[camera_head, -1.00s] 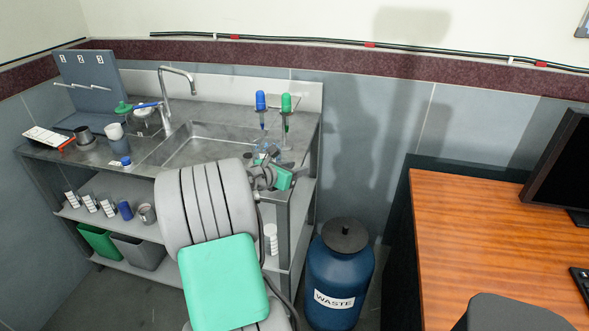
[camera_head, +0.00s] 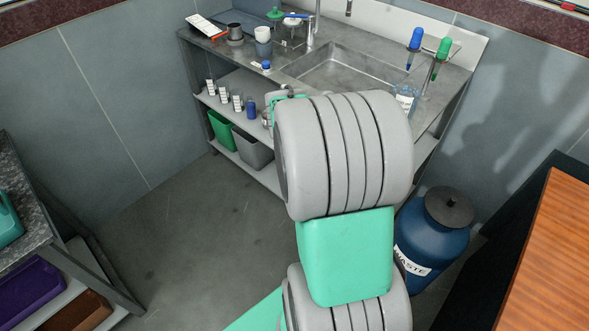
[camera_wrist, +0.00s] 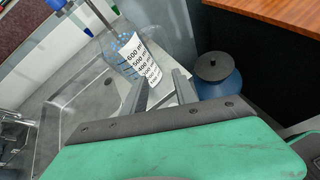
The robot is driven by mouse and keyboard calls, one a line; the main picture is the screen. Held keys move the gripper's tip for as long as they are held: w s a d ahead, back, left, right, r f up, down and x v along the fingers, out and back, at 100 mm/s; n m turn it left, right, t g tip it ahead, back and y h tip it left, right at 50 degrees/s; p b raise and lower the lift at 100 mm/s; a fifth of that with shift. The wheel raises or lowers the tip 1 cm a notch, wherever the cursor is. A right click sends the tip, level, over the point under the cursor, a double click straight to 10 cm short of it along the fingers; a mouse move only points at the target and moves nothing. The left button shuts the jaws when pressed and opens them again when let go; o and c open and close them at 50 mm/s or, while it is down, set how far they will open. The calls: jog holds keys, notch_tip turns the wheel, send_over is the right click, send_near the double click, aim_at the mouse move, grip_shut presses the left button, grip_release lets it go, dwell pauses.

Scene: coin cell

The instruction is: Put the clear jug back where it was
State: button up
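The clear jug (camera_head: 405,97) stands upright on the steel counter at the right end of the sink, below the blue and green bulbs. In the wrist view the clear jug (camera_wrist: 122,52) has a white label with ml marks and looks bluish at its wall. In the head view my gripper is mostly hidden behind my arm, left of the jug.
The sink basin (camera_head: 345,68) is empty. Cups, a jar and a rack crowd the counter's left end. Small bottles (camera_head: 238,102) and bins (camera_head: 252,148) fill the shelves below. A blue waste drum (camera_head: 432,240) stands right of my arm. The floor (camera_head: 200,240) at left is clear.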

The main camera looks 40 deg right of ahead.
jog(key=w+a+f+m+t+y, duration=0.25)
jog(key=w+a+m, duration=0.2)
jog(key=a, duration=0.55)
jog(key=w+a+f+m+t+y, duration=0.25)
jog(key=w+a, duration=0.25)
jog(key=a, duration=0.5)
jog(key=s+a+f+m+g+y, duration=0.1)
jog(key=s+a+m+y, duration=0.25)
jog(key=a, duration=0.85)
jog(key=s+a+m+y, duration=0.2)
jog(key=a+m+y, duration=0.15)
jog(key=a, duration=0.75)
jog(key=shift+n, duration=0.3)
jog(key=r+p, duration=0.2)
jog(key=r, duration=0.1)
jog(key=r+p, duration=0.1)
jog(key=p, duration=0.1)
jog(key=shift+w+a+r, duration=0.1)
jog(key=shift+w+r, duration=0.2)
jog(key=shift+r, duration=0.05)
